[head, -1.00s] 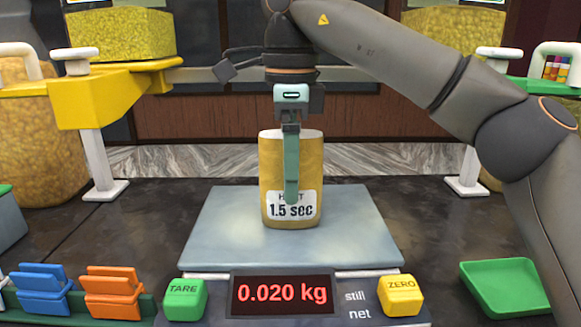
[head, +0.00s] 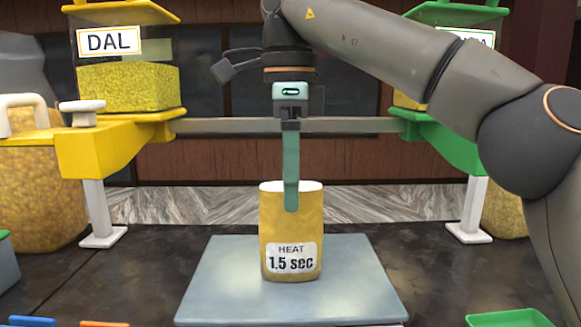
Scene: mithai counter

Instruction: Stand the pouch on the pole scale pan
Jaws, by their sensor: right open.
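The pouch (head: 291,232) is golden with a white top edge and a label reading "HEAT 1.5 sec". It stands upright on the flat grey-blue scale pan (head: 215,285), near its middle. My right gripper (head: 291,208) points straight down from above. It is open, with its green finger in front of the pouch's upper part in the picture. Only one finger shows clearly; the other is hidden. My left gripper is not in view.
A yellow DAL dispenser (head: 112,148) stands at the left and a green one (head: 455,140) at the right, joined by a grey bar (head: 240,126). A green tray (head: 508,319) and orange and blue clips sit at the bottom edge. Dark counter surrounds the pan.

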